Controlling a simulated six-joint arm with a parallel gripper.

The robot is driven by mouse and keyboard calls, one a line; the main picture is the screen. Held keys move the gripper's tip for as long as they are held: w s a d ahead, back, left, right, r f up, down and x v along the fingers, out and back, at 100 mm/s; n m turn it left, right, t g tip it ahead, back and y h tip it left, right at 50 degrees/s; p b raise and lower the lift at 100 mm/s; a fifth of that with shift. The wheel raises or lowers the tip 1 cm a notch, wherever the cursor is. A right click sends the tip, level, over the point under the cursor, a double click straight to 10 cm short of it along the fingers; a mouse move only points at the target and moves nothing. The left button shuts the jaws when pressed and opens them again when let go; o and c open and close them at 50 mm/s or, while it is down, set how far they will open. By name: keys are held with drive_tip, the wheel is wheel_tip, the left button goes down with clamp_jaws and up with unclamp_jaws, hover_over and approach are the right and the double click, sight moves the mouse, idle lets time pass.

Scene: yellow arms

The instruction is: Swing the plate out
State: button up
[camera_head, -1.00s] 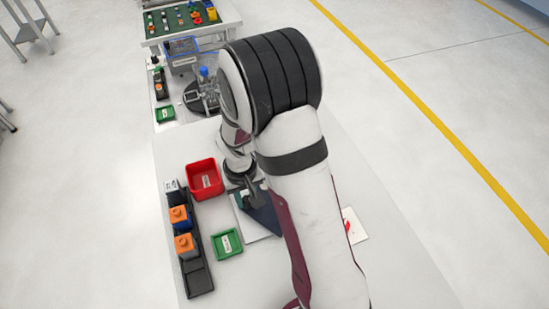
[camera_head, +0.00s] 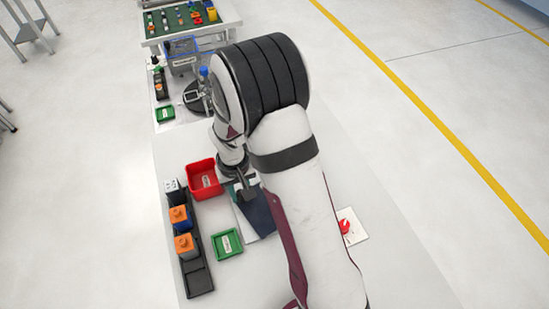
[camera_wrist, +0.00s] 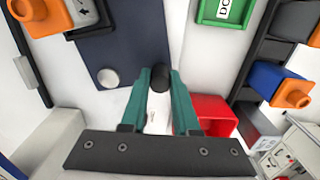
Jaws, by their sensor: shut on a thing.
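The dark blue plate (camera_wrist: 128,38) runs through the upper middle of the wrist view. A black knob (camera_wrist: 160,78) is at its near end, and a silver round piece (camera_wrist: 107,78) is at the left of that end. My gripper (camera_wrist: 160,84) is shut on the knob, with a green finger on each side. In the head view the plate (camera_head: 259,212) lies partly over a pale sheet or base, and my arm hides its right part. My gripper (camera_head: 246,190) is at its far end there.
A red bin (camera_head: 205,180) stands close left of my gripper, and a green bin (camera_head: 227,243) is nearer. A black rack (camera_head: 197,275) with orange-topped blocks lies along the left. A white card (camera_head: 352,228) with a red mark lies right of my arm.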

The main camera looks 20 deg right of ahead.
drive_tip(key=shift+w+a, duration=0.1)
drive_tip(key=shift+w, duration=0.85)
drive_tip(key=shift+w, duration=0.25)
drive_tip(key=o, duration=0.7)
wheel_tip(320, 180, up, 8)
drive_tip(key=shift+f, duration=0.25)
drive_tip(key=shift+r, duration=0.1)
